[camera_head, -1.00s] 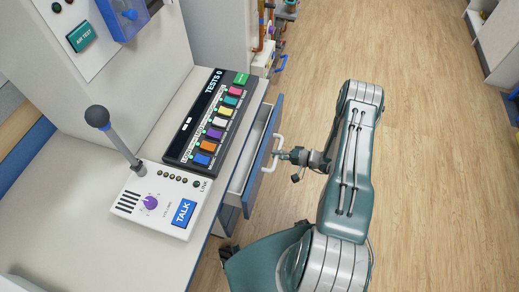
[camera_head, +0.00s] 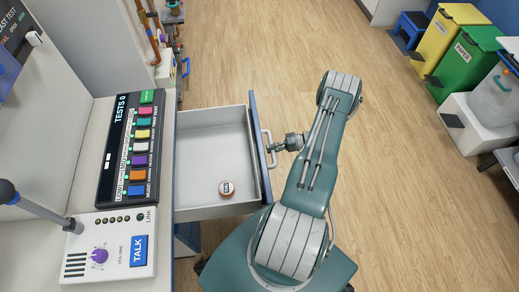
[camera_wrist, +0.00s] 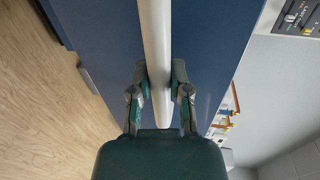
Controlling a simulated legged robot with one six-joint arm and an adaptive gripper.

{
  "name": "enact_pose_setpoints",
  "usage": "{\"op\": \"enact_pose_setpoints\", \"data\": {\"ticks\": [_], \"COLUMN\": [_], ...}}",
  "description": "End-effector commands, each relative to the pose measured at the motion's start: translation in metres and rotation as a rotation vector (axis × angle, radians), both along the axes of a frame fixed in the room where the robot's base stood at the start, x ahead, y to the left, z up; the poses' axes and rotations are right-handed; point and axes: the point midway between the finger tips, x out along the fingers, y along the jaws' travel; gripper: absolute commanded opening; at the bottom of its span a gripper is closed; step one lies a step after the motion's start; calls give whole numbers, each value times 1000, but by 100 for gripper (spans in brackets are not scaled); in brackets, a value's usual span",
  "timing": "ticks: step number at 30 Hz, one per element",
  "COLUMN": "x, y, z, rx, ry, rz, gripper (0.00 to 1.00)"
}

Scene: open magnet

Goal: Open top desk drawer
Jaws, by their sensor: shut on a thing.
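The top desk drawer (camera_head: 208,155) is pulled well out from the desk, with its light grey interior in view in the head view. The drawer's blue front carries a white bar handle (camera_head: 267,150). My gripper (camera_head: 278,146) is at the handle. In the wrist view, the gripper's two green fingers (camera_wrist: 159,88) stand on either side of the pale handle bar (camera_wrist: 155,40), against the blue drawer front (camera_wrist: 205,35).
On the desk are a panel of coloured buttons (camera_head: 130,150) and a TALK box with a microphone (camera_head: 112,245). Yellow (camera_head: 443,40) and green (camera_head: 465,65) bins stand at the upper right. The wooden floor (camera_head: 410,200) right of my arm is clear.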

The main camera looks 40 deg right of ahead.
Motion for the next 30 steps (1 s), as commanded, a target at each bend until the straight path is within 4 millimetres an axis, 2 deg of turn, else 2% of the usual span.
{"op": "enact_pose_setpoints", "data": {"ticks": [6, 17, 18, 20, 30], "x": [-8, -9, -9, -9, -8], "y": [-8, -8, -8, -8, -10], "z": [-4, -4, -4, -4, -1], "rx": [-2, -1, -1, 0, -2], "ry": [9, 9, 9, 8, 4], "rz": [1, 2, 2, 2, 1], "gripper": [0, 0, 33, 60, 60]}}
